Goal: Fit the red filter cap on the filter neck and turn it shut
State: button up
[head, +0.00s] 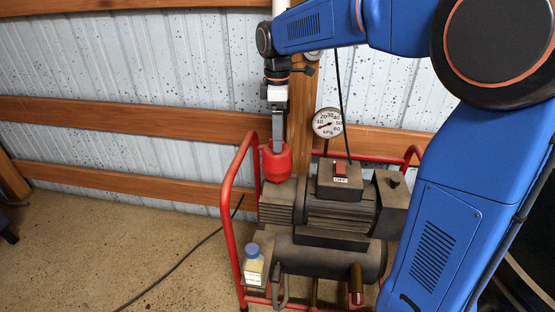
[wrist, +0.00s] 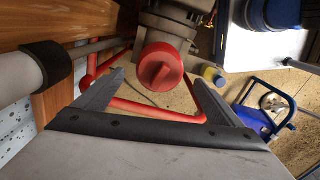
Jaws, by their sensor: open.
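The red filter cap (head: 277,165) sits upright over the left end of the dark pump (head: 340,205). The filter neck is hidden beneath it, so I cannot tell how far it is seated. In the wrist view the round red cap (wrist: 160,72) shows a raised grip bar across its top. My gripper (head: 278,150) points down at the cap from above. In the wrist view my gripper (wrist: 158,76) is open and empty, with one finger to each side of the cap and gaps showing between.
A red tube frame (head: 228,208) surrounds the pump. A pressure gauge (head: 327,124) and a red switch (head: 341,169) labelled OFF stand right of the cap. A blue-capped bottle (head: 254,266) is at the front left. Wooden rails (head: 130,111) run behind.

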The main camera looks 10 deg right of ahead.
aim_at(278, 161)
notch_tip(278, 161, down, 11)
jog(key=shift+f, duration=0.2)
dwell(0.3)
jog(key=c, duration=1.5)
jog(key=o, duration=1.1)
jog(key=shift+m, duration=0.4)
jog(key=shift+c, duration=0.2)
jog(key=o, duration=0.7)
jog(key=shift+r, duration=0.15)
jog(key=shift+r, duration=2.9)
